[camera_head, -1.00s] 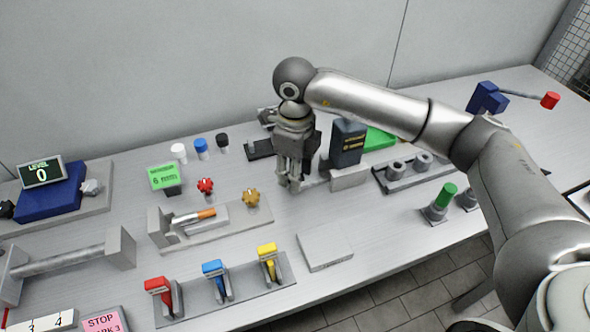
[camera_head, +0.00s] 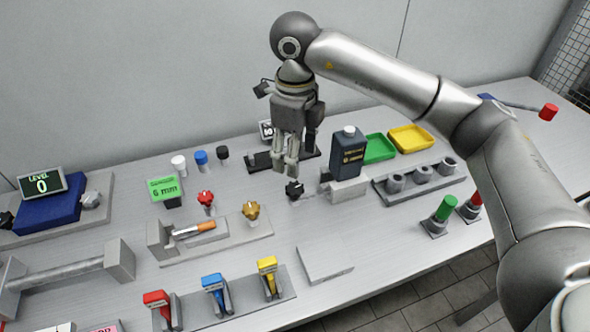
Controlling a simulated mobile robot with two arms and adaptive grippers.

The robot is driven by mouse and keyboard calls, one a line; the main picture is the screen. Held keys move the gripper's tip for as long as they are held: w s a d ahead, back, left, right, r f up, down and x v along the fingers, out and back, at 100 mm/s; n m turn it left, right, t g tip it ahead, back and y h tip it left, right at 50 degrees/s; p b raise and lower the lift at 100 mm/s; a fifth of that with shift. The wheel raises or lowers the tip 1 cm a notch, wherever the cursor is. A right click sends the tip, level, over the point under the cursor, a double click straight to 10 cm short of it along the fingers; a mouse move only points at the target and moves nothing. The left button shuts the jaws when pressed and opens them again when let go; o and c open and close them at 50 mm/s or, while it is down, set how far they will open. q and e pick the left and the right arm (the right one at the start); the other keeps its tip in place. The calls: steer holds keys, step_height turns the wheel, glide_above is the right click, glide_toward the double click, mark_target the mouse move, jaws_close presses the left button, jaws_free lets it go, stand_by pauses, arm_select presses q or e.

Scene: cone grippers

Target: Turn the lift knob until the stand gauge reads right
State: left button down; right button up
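A small black knob (camera_head: 294,188) stands on the table in the middle, just right of and below my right gripper. My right gripper (camera_head: 286,172) points down with its fingertips slightly apart and nothing seen between them, above and apart from the knob. Behind it is a stand with a black base (camera_head: 259,163); its upper part is mostly hidden by the gripper. A small screen (camera_head: 267,130) beside the gripper looks like the stand gauge; it is partly covered and its reading is unclear. A green sign (camera_head: 164,189) appears to read "6 mm". My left gripper is not in view.
A dark bottle (camera_head: 347,152) on a grey block stands close right of the gripper. Red (camera_head: 205,198) and gold (camera_head: 251,210) knobs sit to the left. A flat grey plate (camera_head: 324,264) lies in front.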

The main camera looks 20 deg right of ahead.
steer(key=shift+r, duration=1.45)
